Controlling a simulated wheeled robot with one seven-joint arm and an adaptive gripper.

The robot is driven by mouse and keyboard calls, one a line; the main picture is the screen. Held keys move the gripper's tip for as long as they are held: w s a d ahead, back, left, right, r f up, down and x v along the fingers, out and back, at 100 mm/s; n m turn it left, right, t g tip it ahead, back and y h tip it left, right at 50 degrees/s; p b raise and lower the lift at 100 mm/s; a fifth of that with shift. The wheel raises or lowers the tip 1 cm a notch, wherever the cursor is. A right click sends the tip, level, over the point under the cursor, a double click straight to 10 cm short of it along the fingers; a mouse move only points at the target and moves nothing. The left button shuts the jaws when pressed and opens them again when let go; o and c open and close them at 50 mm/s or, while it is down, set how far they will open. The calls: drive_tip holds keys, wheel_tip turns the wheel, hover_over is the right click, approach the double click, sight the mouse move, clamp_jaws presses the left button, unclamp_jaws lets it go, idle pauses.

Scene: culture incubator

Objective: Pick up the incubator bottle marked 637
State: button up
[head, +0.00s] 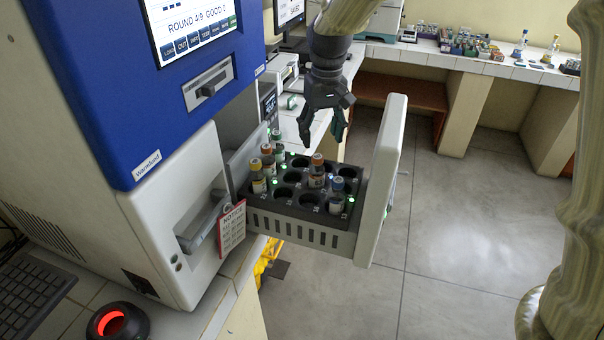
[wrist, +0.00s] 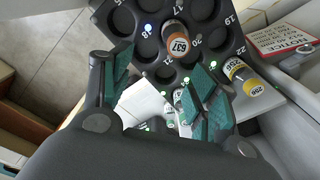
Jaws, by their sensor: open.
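The bottle marked 637 (wrist: 178,42) has an orange-brown cap and stands in a hole of the black rack. It appears to be the orange-brown-capped bottle (head: 317,172) in the rack's middle in the head view, where its number is too small to read. My gripper (head: 324,128) hangs above the back part of the rack, fingers pointing down, open and empty. In the wrist view its green-padded fingertips (wrist: 163,88) are apart, and the 637 bottle lies beyond them, toward the picture's top.
The rack (head: 288,205) sits in the pulled-out incubator drawer, whose front panel (head: 385,180) rises at right. Several holes are empty. A notice (head: 231,228) hangs at left. Open floor lies right.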

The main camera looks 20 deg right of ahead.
sight(320, 156)
drive_tip(key=s, duration=0.2)
drive_tip(key=shift+s+a+r+g, duration=0.3)
drive_tip(key=shift+s+a, duration=0.05)
drive_tip(key=shift+s+a+f, duration=0.1)
drive_tip(key=shift+s+f, duration=0.1)
drive_tip(key=shift+f, duration=0.05)
drive_tip(key=shift+m, duration=0.3)
wheel_tip(320, 156, down, 5)
drive_tip(key=shift+w+r+p, duration=0.1)
drive_tip(key=shift+p, duration=0.45)
drive_tip(key=shift+w+a+f+p, duration=0.15)
drive_tip(key=shift+f+p, duration=0.3)
drive_tip(key=shift+f, duration=0.55)
drive_tip(key=shift+w+a+f+p, duration=0.15)
drive_tip(key=shift+f+p, duration=0.25)
drive_tip(key=shift+f, duration=0.6)
drive_tip(key=shift+s+f, duration=0.1)
drive_tip(key=shift+f, duration=0.6)
drive_tip(key=c, duration=1.2)
